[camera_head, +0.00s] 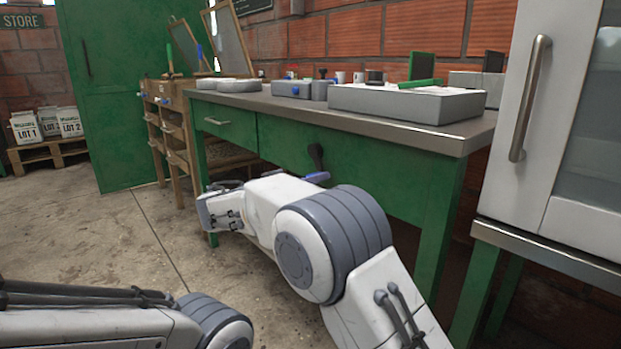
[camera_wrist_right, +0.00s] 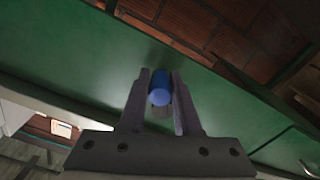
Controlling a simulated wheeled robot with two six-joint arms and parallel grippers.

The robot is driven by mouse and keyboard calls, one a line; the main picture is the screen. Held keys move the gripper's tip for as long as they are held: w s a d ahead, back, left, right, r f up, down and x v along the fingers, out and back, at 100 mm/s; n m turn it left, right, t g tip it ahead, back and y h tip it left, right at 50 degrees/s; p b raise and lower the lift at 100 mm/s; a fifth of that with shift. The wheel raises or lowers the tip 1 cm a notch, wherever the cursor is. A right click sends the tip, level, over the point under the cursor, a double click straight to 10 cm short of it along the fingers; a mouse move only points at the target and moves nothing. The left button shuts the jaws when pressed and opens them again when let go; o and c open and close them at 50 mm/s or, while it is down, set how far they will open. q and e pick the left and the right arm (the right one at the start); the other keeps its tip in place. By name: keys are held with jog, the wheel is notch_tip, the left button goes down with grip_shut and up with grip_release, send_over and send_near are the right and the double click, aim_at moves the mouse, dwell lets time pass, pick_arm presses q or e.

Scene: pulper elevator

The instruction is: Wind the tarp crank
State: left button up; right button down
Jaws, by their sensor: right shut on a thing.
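The crank shows in the head view as a dark crank arm (camera_head: 316,156) on the green front of the workbench, with a blue handle (camera_head: 317,177) just above my right arm. In the right wrist view the blue handle (camera_wrist_right: 160,86) sits between the two fingers of my right gripper (camera_wrist_right: 161,92). The gripper is shut on it, with the rounded blue end facing the camera. In the head view my right fingertips are hidden by the arm. My left arm lies low at the left, and its gripper is out of view. No tarp can be made out.
The green workbench (camera_head: 350,188) has a grey top holding grey trays (camera_head: 405,102) and small items. A white cabinet (camera_head: 545,130) stands close at the right. Wooden shelving (camera_head: 170,125) stands left of the bench. The concrete floor (camera_head: 90,240) at the left is clear.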

jog(key=shift+s+d+r+n+p, duration=0.2)
jog(key=shift+r+n+p, duration=0.1)
jog(key=shift+n, duration=0.3)
jog(key=shift+s+d+r+n+p, duration=0.2)
jog(key=shift+n+p, duration=0.1)
jog(key=shift+n, duration=0.3)
jog(key=c, duration=0.6)
grip_release()
jog(key=shift+c, duration=0.2)
jog(key=shift+a, duration=0.1)
